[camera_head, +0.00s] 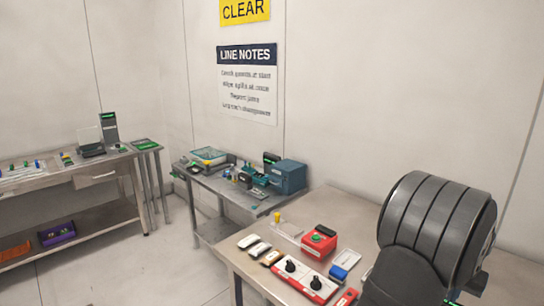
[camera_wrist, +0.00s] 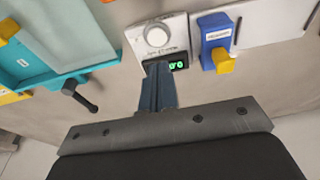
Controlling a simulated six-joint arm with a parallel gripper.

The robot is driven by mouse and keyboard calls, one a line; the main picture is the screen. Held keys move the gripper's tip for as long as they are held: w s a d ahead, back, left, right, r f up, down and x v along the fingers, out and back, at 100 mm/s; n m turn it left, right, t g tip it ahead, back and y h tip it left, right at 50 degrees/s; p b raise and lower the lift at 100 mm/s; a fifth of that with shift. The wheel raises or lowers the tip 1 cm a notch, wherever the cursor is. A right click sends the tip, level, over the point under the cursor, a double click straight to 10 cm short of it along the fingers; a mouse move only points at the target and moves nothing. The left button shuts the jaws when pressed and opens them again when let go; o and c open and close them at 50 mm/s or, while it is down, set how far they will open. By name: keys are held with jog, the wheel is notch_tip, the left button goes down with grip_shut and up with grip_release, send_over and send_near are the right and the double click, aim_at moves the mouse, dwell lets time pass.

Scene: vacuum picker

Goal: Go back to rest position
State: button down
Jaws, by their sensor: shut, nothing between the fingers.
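My gripper (camera_wrist: 158,72) shows in the wrist view as two dark blue-grey fingers pressed together, with nothing between them. Its tips overlap the lower edge of a white device with a round knob (camera_wrist: 157,37) and a small green-lit display (camera_wrist: 178,65). I cannot tell whether the tips touch it. In the head view my dark ribbed arm fills the right side, and the gripper itself is not visible there.
In the wrist view, a blue block with a yellow part (camera_wrist: 215,42) is right of the fingers, and a teal tray (camera_wrist: 45,60) is at left. In the head view, the near bench holds a red box (camera_head: 319,240) and a red-white panel (camera_head: 303,279). Open floor (camera_head: 150,270) lies left.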

notch_tip(320, 180, down, 6)
jog(key=shift+r, duration=0.3)
dwell(0.3)
